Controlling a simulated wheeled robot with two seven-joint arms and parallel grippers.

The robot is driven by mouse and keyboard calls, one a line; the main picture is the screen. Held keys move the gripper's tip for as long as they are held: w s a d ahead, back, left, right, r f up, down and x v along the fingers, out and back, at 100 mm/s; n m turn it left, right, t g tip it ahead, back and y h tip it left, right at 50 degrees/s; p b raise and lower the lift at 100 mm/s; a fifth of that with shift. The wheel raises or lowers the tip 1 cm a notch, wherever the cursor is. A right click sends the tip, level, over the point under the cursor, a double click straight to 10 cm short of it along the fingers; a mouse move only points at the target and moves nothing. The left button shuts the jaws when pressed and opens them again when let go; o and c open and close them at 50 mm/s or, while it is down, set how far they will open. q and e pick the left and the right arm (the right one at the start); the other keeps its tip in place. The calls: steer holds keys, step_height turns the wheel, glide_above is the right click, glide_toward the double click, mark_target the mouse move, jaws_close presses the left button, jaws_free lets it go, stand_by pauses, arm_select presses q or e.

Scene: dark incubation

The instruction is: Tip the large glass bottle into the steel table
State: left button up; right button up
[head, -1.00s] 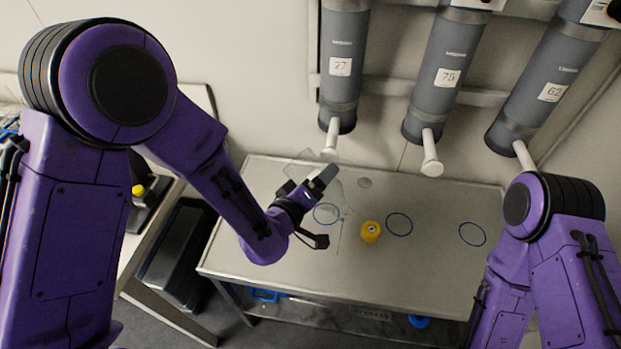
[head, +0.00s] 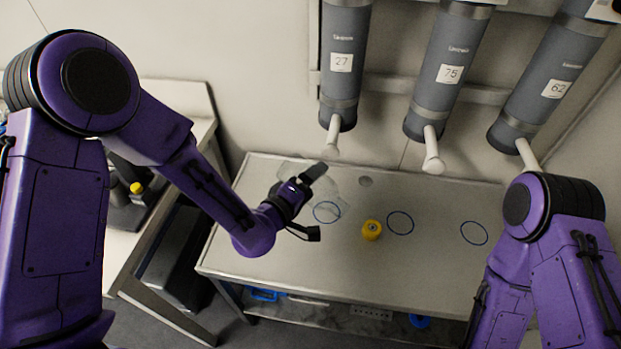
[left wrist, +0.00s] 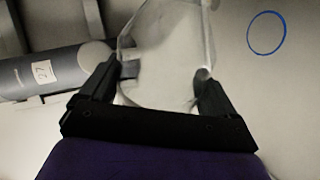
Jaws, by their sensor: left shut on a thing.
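The large glass bottle (head: 332,188) is clear and faint, tilted above the left part of the steel table (head: 290,265). My left gripper (head: 304,184) is shut on it. In the left wrist view the bottle (left wrist: 168,45) lies between the two dark fingers of the gripper (left wrist: 164,78), and its far end is cut off by the frame's top edge. I cannot make out its mouth or any liquid. My right arm stands at the right, and its gripper is not in view.
Grey cylinders numbered 27 (head: 342,70), 75 and 62 hang on the wall, with pale spouts (head: 432,155) over the table's back. The table's front is clear.

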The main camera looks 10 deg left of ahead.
arm_select(q)
steer(key=shift+d, duration=0.1)
steer(key=f+n, duration=0.1)
steer(key=f+b, duration=0.1)
steer(key=f+n, duration=0.1)
steer(key=shift+w+a+n+h+b, duration=0.15)
steer(key=shift+a+n+h+b, duration=0.15)
steer(key=shift+h+b, duration=0.1)
steer(key=shift+w+a+f+n+g, duration=0.1)
steer(key=shift+a+f+n+g, duration=0.1)
steer(key=shift+n+g, duration=0.1)
steer(key=shift+d+r, duration=0.1)
steer(key=shift+d, duration=0.15)
steer(key=shift+f+h+b, duration=0.3)
steer(key=shift+f, duration=0.1)
step_height(320, 180, down, 3)
steer(key=n+h+b, duration=0.1)
steer(key=n+b, duration=0.1)
steer(key=n, duration=0.1)
steer(key=shift+s+d+r, duration=0.1)
steer(key=shift+s, duration=0.1)
